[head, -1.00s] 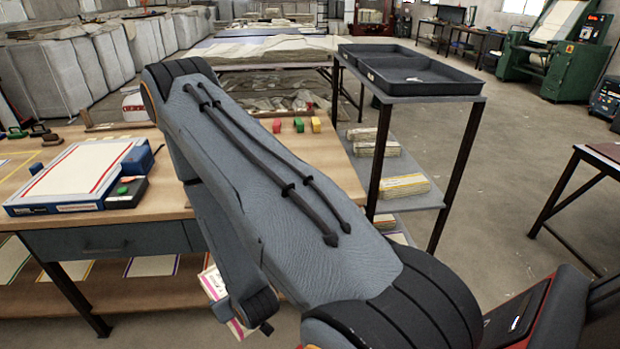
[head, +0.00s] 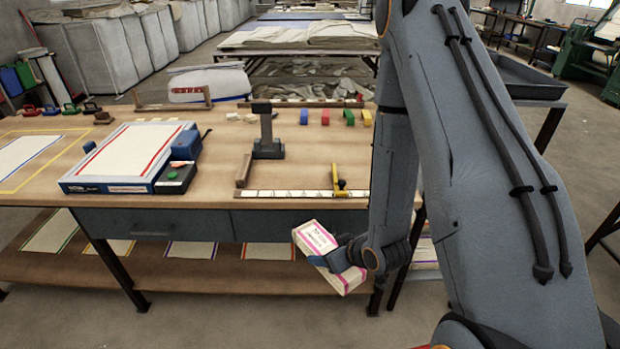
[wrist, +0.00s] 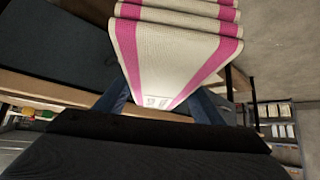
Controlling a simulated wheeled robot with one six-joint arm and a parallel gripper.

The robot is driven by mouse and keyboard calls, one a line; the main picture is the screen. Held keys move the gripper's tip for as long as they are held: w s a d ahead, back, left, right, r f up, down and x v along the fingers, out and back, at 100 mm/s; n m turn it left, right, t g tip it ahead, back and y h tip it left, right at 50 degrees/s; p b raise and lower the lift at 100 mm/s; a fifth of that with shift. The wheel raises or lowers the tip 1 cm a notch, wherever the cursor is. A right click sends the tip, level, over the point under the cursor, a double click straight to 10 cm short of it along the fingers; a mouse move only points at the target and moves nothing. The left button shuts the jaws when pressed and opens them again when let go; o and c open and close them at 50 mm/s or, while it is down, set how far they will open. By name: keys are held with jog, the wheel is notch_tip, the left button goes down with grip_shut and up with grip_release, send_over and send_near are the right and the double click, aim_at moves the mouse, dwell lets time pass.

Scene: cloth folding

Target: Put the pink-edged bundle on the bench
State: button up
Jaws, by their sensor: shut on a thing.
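The pink-edged bundle (head: 322,248) is a cream folded cloth with pink stripes. My gripper (head: 338,258) is shut on it and holds it tilted in the air, in front of the bench and below its top. In the wrist view the bundle (wrist: 175,50) fills the upper middle, its folded layers at the top, between my blue fingers. The bench (head: 225,190) has a wooden top, a grey drawer front and a lower shelf. My arm hides the right end of the bench.
On the bench top stand a blue-framed board (head: 130,158), a dark upright stand (head: 267,140), a ruler strip (head: 290,193) with a yellow slider and several coloured blocks (head: 349,117). Bare wood lies between the board and the stand. A black tray (head: 522,78) is at the right.

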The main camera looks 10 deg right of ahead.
jog(key=w+a+r+n+g+y, duration=0.1)
jog(key=a+r+n+g+y, duration=0.1)
jog(key=r+n, duration=0.3)
jog(key=w+a+r+n+g+y, duration=0.1)
jog(key=a+r+n+g+y, duration=0.2)
jog(key=r, duration=0.8)
jog(key=a+n+g, duration=0.1)
jog(key=a+n, duration=0.1)
jog(key=n, duration=0.1)
jog(key=shift+w+a+r, duration=0.15)
jog(key=shift+w+r, duration=0.2)
jog(key=shift+r, duration=0.05)
